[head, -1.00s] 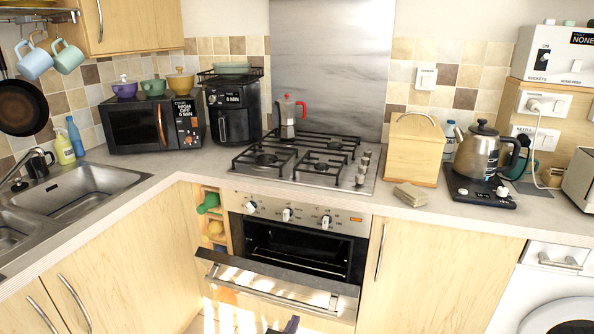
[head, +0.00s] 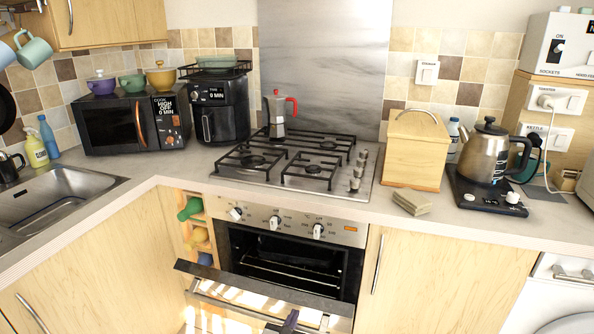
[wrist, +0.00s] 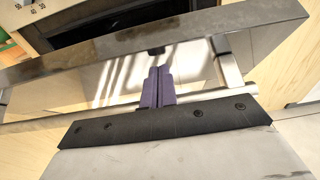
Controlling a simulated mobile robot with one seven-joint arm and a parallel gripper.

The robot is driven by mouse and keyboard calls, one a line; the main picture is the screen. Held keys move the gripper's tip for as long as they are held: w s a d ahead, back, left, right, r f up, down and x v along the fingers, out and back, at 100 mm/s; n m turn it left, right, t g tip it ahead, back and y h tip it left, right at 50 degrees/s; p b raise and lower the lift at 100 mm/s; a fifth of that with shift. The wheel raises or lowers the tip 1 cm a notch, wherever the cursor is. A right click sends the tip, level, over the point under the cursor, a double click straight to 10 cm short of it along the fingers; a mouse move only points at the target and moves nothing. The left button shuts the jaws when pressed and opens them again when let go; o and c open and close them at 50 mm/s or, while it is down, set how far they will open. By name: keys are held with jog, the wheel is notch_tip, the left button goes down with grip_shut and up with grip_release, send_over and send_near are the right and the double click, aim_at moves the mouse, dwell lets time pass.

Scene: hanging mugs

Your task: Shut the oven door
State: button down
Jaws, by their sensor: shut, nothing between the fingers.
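The oven (head: 290,262) is under the hob, and its dark inside with a rack shows. Its door (head: 262,290) is partly open, tilted outward at the top. In the wrist view the door's top edge (wrist: 120,52) crosses the frame, with the silver handle bar (wrist: 238,91) below it. My gripper (head: 291,318) is low at the front of the door, near its middle. In the wrist view my purple fingers (wrist: 160,72) are together and empty. They reach past the handle bar toward the door's shiny front. I cannot tell whether they touch it.
Wooden cupboard fronts flank the oven, with a bottle rack (head: 197,230) on its left. The hob (head: 298,165) holds a moka pot (head: 276,118). A bread box (head: 415,150) and a kettle (head: 484,152) stand on the worktop to the right.

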aim_at(296, 305)
jog(key=shift+s, duration=0.1)
jog(key=shift+r, duration=0.15)
jog(key=shift+w, duration=0.35)
jog(key=shift+d+r, duration=0.1)
jog(key=shift+w+d+r+p, duration=0.2)
jog(key=shift+w+r+p, duration=0.2)
jog(key=shift+w, duration=0.2)
jog(key=shift+w+d+r+p, duration=0.25)
jog(key=shift+w+p, duration=0.1)
jog(key=shift+w, duration=0.3)
jog(key=shift+w+d+r+p, duration=0.15)
jog(key=shift+w+r+p, duration=0.25)
jog(key=shift+w, duration=0.2)
jog(key=shift+w+d+r+p, duration=0.15)
jog(key=shift+w+d+r, duration=0.05)
jog(key=shift+w, duration=0.45)
jog(key=shift+w+d+r+p, duration=0.15)
jog(key=shift+w+d+r, duration=0.05)
jog(key=shift+w, duration=0.45)
jog(key=shift+p+v, duration=1.15)
jog(key=shift+v, duration=2.5)
jog(key=shift+f, duration=0.1)
